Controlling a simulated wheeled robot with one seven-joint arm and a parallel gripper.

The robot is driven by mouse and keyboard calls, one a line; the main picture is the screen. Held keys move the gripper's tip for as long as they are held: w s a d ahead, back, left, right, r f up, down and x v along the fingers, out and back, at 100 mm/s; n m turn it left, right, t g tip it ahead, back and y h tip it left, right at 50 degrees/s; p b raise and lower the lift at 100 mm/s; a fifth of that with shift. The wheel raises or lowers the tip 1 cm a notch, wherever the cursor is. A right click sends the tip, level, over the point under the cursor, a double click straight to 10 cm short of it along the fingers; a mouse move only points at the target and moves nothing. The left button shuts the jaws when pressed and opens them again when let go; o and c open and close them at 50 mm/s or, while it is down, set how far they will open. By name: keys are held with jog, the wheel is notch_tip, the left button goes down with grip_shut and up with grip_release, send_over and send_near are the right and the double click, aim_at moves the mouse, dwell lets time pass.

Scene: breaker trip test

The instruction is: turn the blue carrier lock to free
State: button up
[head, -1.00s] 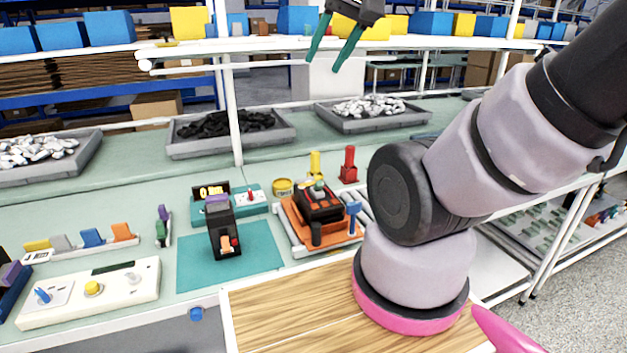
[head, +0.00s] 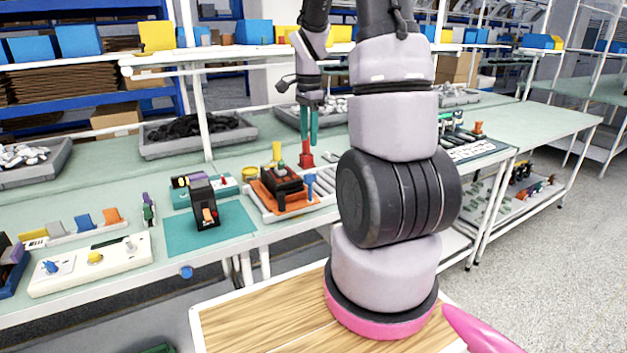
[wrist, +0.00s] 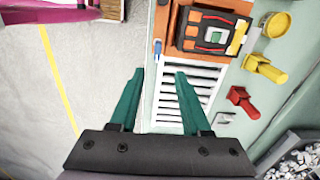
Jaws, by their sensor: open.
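The blue carrier lock (head: 311,185) is a small upright blue piece at the right front edge of the orange carrier (head: 262,196), which holds a dark breaker (head: 282,181). The lock's exact setting is too small to read.
A red post (head: 306,156) and a yellow post (head: 277,153) stand behind the carrier. A dark block (head: 204,203) stands on a teal mat (head: 240,226) to the left. Grey trays (head: 165,148) line the back. My arm fills the middle right.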

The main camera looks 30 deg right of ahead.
aim_at(310, 174)
notch_tip(310, 174, down, 12)
jog(key=shift+s+d+r, duration=0.1)
jog(key=shift+s+r, duration=0.05)
dwell(0.3)
grip_shut()
